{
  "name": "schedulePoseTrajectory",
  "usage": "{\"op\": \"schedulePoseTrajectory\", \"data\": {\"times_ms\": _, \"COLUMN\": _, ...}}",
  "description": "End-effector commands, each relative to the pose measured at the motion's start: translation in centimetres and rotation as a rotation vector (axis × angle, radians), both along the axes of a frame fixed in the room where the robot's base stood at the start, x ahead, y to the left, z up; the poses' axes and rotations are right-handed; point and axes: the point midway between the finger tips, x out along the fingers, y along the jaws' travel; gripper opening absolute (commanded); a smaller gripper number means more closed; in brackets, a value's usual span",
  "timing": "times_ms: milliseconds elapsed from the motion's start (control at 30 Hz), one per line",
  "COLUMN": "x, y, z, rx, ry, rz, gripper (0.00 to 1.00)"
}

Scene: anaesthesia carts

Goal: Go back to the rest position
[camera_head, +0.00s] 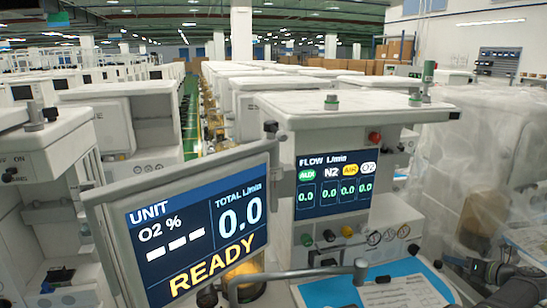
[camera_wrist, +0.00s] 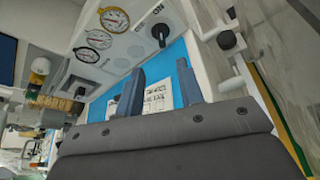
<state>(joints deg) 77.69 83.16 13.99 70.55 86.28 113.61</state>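My gripper (camera_wrist: 160,72) shows in the wrist view with its two blue-grey fingers apart and nothing between them. Its dark grey body fills the bottom of that view. Behind the fingers is a blue work surface (camera_wrist: 176,55) with a white printed sheet, partly hidden by the fingers. The same blue surface (camera_head: 332,290) and sheet (camera_head: 400,292) lie at the lower right of the head view. I cannot make out the fingers in the head view.
A cart panel with round gauges (camera_wrist: 115,20) and a black ON switch (camera_wrist: 160,33) stands near the fingers. The head view shows a READY screen (camera_head: 200,232), a flow screen (camera_head: 336,184), a curved metal bar (camera_head: 290,273) and a plastic-wrapped cart (camera_head: 490,160) at right.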

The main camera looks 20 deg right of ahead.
Motion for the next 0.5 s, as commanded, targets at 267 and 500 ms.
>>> {"op": "schedulePoseTrajectory", "data": {"times_ms": 267, "x": -4.5, "y": -0.8, "z": 1.6, "rx": 0.001, "ry": 0.000, "rz": 0.002, "gripper": 0.35}}
{"op": "schedulePoseTrajectory", "data": {"times_ms": 500, "x": 0.5, "y": 0.2, "z": -0.2, "rx": 0.001, "ry": 0.000, "rz": 0.003, "gripper": 0.35}}
